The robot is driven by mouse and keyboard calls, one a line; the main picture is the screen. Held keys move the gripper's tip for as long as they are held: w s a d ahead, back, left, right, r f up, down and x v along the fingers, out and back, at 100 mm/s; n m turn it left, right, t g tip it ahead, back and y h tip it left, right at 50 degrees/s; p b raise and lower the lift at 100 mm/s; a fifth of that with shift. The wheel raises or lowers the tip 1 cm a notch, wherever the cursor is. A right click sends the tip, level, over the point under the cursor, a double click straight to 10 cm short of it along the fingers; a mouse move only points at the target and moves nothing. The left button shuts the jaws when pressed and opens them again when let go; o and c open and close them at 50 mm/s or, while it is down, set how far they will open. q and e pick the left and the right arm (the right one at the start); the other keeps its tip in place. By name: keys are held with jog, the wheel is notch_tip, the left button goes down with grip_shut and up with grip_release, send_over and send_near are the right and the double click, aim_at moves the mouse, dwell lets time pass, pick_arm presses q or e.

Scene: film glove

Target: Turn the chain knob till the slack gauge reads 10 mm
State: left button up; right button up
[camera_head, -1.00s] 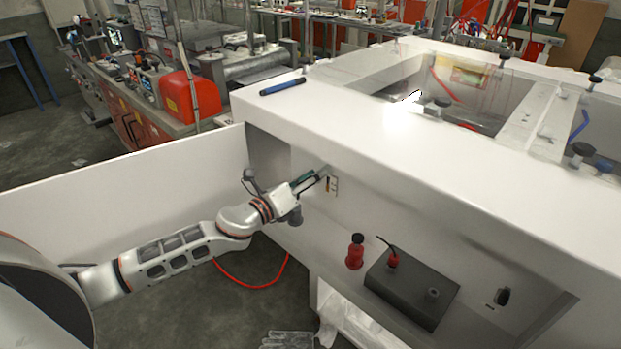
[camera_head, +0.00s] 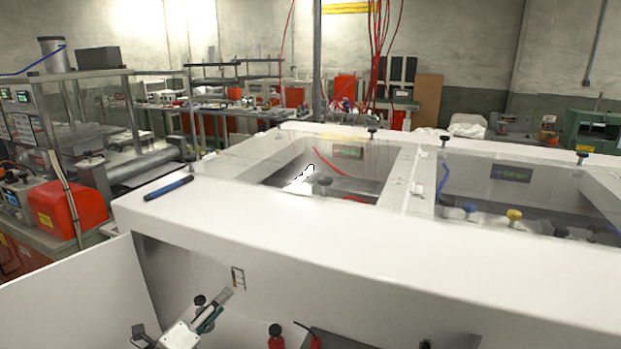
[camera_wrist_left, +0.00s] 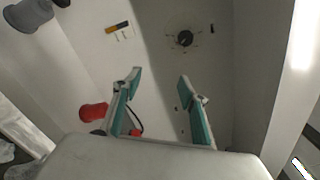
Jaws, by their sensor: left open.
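A black round knob (camera_wrist_left: 184,39) sits on a pale panel in the left wrist view, with marks around it. A small gauge (camera_wrist_left: 118,28) with an orange and black bar and tick marks is left of it. This gauge also shows on the cabinet's inner wall in the head view (camera_head: 238,278). Its reading is too small to tell. My left gripper (camera_wrist_left: 160,75) is open and empty, its teal fingers apart, pointing toward the panel below the knob in the picture. In the head view the left gripper (camera_head: 222,300) is beside the gauge, to its lower left. My right gripper is not in view.
A red bottle (camera_head: 276,337) and a dark box (camera_head: 335,340) stand right of the gripper, under the white top (camera_head: 330,235). A blue marker (camera_head: 169,187) lies on that top. A white side panel (camera_head: 75,300) stands at the left.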

pick_arm(q)
jog(key=s+d+f+n+g+y, duration=0.1)
jog(key=s+f+n+g, duration=0.1)
jog(key=s+f+n, duration=0.9)
jog(key=s+d+f+n+g+y, duration=0.2)
jog(key=s+f+n+g, duration=0.1)
jog(key=s+f+n, duration=0.9)
jog(key=s+f, duration=0.1)
jog(key=s, duration=0.3)
jog(key=shift+s+d+f+g, duration=0.2)
jog(key=shift+s+d+g, duration=0.1)
jog(key=shift+s, duration=0.05)
